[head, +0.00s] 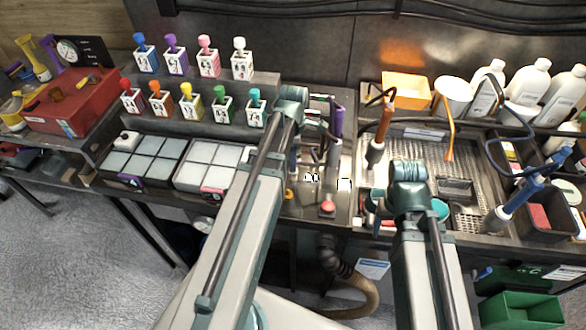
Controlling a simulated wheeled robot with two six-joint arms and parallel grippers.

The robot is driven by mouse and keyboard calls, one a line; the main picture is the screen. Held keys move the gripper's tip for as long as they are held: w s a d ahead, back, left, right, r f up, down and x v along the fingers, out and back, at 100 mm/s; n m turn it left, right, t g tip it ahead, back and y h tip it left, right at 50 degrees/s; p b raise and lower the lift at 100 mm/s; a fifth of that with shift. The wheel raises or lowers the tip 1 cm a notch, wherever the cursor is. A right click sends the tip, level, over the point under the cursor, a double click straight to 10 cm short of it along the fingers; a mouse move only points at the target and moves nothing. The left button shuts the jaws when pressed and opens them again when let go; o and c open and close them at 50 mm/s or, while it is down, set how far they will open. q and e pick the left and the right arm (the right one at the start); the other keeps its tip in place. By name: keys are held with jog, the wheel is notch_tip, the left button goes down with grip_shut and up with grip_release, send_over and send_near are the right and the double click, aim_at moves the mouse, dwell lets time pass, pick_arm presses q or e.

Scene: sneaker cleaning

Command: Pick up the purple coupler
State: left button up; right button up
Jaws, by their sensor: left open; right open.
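A block with a purple knob (175,54) stands upright in the back row of the stepped rack, between a blue-knobbed and a pink-knobbed one. A separate slim purple-handled tool (337,122) stands upright near the middle of the bench. I cannot tell for certain which is the purple coupler. My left gripper (314,150) is over the middle of the bench, beside the purple-handled tool, and open; its fingers are partly hidden and hard to make out. My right gripper (408,190) is over the front of the metal tray, open, its fingers mostly hidden behind its wrist.
The rack (190,108) holds several colour-knobbed blocks. Two pad trays (148,160) lie in front of it. A red toolbox (72,102) is at the left. An orange-handled tool (384,122), a blue-handled tool (524,192) and white bottles (527,82) stand at the right.

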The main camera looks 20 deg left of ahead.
pick_arm(q)
notch_tip(320, 180, down, 2)
jog(key=shift+f+b, duration=0.2)
jog(key=shift+b, duration=0.5)
pick_arm(e)
notch_tip(320, 180, down, 2)
jog(key=shift+f, duration=0.1)
pick_arm(q)
jog(key=shift+r, duration=0.1)
grip_shut()
